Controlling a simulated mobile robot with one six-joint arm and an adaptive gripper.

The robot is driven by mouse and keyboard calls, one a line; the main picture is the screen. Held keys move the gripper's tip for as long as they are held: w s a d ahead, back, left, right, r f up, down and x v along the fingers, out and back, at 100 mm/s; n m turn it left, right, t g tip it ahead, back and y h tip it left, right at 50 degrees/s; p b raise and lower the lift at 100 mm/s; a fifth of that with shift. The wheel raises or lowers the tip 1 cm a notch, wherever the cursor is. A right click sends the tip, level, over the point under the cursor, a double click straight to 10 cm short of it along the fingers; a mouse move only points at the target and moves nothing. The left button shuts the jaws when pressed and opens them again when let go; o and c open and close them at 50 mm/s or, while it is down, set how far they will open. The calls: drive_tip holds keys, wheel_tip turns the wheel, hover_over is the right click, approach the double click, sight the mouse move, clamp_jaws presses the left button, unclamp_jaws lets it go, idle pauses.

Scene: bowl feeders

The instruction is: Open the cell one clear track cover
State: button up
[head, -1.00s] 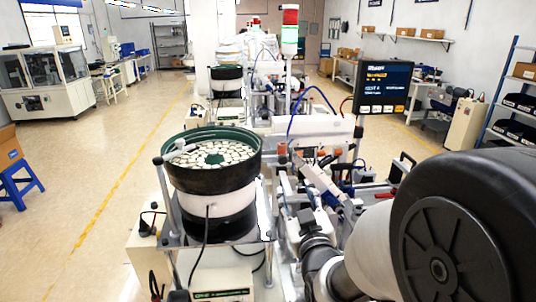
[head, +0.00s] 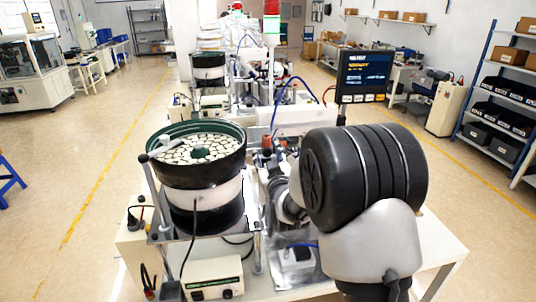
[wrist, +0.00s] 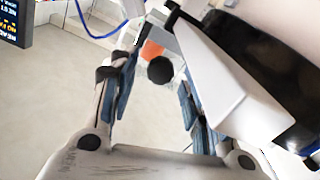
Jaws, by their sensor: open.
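In the wrist view my gripper (wrist: 157,82) is open, with one blue-padded finger on each side. A round black knob (wrist: 161,70) shows between the fingertips, with an orange part (wrist: 152,49) just behind it. I cannot tell whether the knob touches a finger or belongs to the cover. I cannot make out the clear track cover in either view. In the head view my arm hides the gripper and much of the track area beside the bowl feeder (head: 200,165).
A white wedge-shaped body (wrist: 225,85) lies close along the right finger in the wrist view. A display screen (head: 363,75) stands behind my arm. A control box (head: 213,277) sits at the feeder's foot.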

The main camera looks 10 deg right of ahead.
drive_tip(key=shift+w, duration=0.3)
drive_tip(key=shift+c, duration=0.4)
clamp_jaws()
